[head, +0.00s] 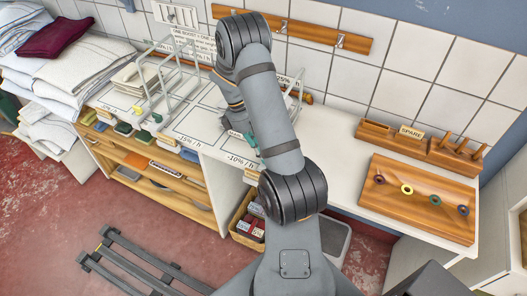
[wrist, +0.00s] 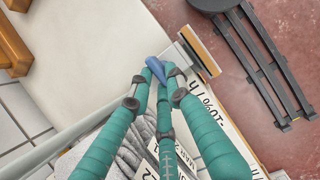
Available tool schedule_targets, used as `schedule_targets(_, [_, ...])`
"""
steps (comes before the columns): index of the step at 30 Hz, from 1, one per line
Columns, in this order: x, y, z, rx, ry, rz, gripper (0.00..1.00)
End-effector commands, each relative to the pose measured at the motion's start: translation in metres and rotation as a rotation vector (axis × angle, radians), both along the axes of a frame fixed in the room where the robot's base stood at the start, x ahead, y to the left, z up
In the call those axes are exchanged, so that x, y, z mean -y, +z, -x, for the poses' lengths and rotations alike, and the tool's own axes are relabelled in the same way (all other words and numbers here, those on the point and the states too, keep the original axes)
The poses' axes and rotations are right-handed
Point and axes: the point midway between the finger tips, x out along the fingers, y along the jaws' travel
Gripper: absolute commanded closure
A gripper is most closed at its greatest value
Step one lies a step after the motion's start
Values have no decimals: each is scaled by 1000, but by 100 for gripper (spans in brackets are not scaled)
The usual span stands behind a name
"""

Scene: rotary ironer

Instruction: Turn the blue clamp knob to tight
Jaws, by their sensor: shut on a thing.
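The blue clamp knob (wrist: 154,68) shows in the middle of the wrist view, as a small blue lever-like piece. My gripper (wrist: 158,82) has teal jointed fingers with grey tips, and they close around the knob. The knob sits close to a pale block with a wooden edge (wrist: 201,52) at the table's front edge. In the head view only a bit of my teal gripper (head: 251,143) shows beside my arm, above the "-10% / h" label, and my arm hides the knob there. How far the knob is turned cannot be read.
Wire racks (head: 180,45) with folded cloths stand on the white table at the left. A wooden board (head: 420,212) with several coloured rings lies at the right, before a "SPARE" holder (head: 410,132). A dark slatted stand (head: 135,262) is on the red floor.

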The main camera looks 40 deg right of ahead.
Motion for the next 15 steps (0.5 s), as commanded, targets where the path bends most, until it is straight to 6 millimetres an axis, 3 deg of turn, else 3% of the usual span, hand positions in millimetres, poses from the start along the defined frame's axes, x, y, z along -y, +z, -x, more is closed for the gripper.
schedule_targets(15, [1, 1, -1, 2, -49, 1, 100])
